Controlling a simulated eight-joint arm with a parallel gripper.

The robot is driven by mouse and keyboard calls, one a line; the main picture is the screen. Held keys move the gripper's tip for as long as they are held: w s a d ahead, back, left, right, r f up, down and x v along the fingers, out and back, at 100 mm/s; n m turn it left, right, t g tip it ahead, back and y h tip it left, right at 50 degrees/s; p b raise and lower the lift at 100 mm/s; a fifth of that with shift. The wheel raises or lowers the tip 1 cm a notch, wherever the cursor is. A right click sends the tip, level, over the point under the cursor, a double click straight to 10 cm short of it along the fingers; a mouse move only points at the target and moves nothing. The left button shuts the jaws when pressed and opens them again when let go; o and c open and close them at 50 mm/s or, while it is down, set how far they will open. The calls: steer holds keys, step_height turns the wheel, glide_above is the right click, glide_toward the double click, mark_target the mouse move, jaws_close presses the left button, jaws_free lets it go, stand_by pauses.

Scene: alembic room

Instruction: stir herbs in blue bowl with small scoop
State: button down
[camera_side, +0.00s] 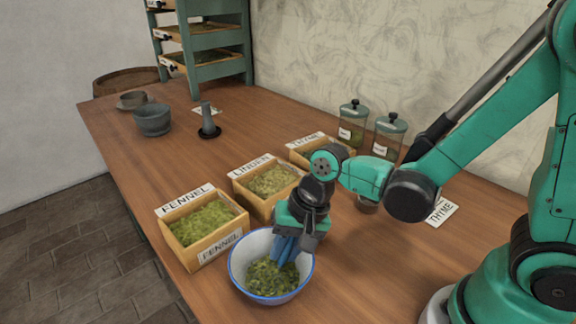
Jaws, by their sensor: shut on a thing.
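A white bowl with a blue rim (237,256) stands near the front edge of the table. Green chopped herbs (268,280) lie in its bottom. My gripper (288,247) points down over the back right part of the bowl, its blue fingers shut and reaching inside the rim close to the herbs. The thing held between the fingers is hidden from this side, so I cannot make out the small scoop or whether it touches the herbs.
Wooden boxes of herbs labelled Fennel (188,236) and Linden (243,186) stand just behind the bowl, with a third box (301,155) beyond. Two glass jars (352,128) stand by the wall. A grey mortar (153,124) and a pestle (208,124) are at the far left. A Thyme card (441,210) lies at right.

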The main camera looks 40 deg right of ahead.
steer(key=shift+c, duration=1.4)
jaws_free()
steer(key=shift+r, duration=0.1)
steer(key=s+d+r, duration=0.1)
steer(key=d+r, duration=0.3)
steer(key=r, duration=0.2)
steer(key=shift+d+r, duration=0.15)
steer(key=shift+r, duration=0.1)
stand_by(0.3)
steer(key=d+r+n+t+h, duration=0.3)
steer(key=d+n+t, duration=0.1)
steer(key=n, duration=0.3)
steer(key=shift+d+r+t, duration=0.35)
steer(key=shift+d+t, duration=0.05)
steer(key=shift+d, duration=0.35)
